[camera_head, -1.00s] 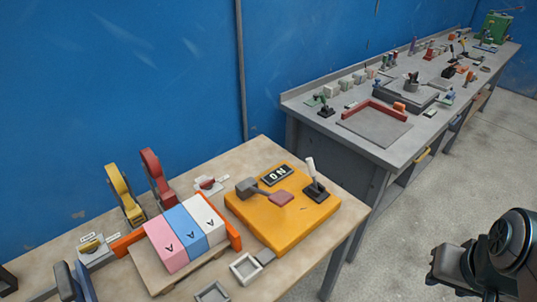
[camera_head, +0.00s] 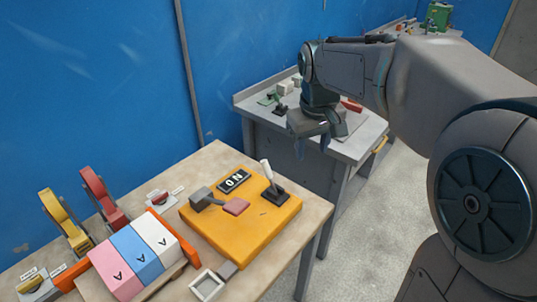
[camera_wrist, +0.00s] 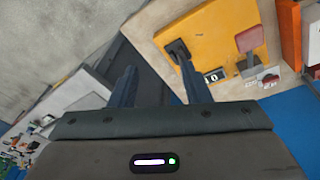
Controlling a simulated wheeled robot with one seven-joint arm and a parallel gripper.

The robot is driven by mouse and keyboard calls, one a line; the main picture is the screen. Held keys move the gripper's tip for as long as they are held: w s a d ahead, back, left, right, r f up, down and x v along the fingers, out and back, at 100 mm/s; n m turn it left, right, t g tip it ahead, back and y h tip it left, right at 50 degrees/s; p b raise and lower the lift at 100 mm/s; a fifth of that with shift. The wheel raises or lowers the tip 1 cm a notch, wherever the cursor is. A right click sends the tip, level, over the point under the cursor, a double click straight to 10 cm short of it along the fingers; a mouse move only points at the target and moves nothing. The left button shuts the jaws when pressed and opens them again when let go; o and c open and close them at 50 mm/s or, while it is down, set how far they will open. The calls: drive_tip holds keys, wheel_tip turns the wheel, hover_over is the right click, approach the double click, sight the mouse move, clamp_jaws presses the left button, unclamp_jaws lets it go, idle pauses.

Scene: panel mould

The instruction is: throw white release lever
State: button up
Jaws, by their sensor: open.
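The white release lever (camera_head: 266,170) stands on a black base on the right part of the yellow panel (camera_head: 262,225), leaning slightly. In the wrist view, the fingers of my gripper (camera_wrist: 160,88) point toward the yellow panel (camera_wrist: 205,35), and the black lever base (camera_wrist: 178,50) shows near the right finger. The white handle is hard to make out there.
Pink, blue and white blocks (camera_head: 134,250) sit between orange ends left of the panel. Yellow (camera_head: 62,220) and red (camera_head: 100,195) clamps stand behind them. A small grey tray (camera_head: 207,285) lies in front. A grey bench (camera_head: 350,150) with fixtures stands behind my gripper.

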drive_tip(key=w+a+f+n+b, duration=0.1)
drive_tip(key=w+a+f+n, duration=0.15)
drive_tip(key=w+a, duration=0.5)
drive_tip(key=n+g+b, duration=0.1)
approach(266, 162)
drive_tip(key=shift+h, duration=0.3)
drive_tip(key=f, duration=0.8)
drive_tip(key=w+f, duration=0.1)
drive_tip(key=f, duration=0.3)
drive_tip(key=shift+d+f+p, duration=0.15)
drive_tip(key=shift+f+p, duration=0.25)
clamp_jaws()
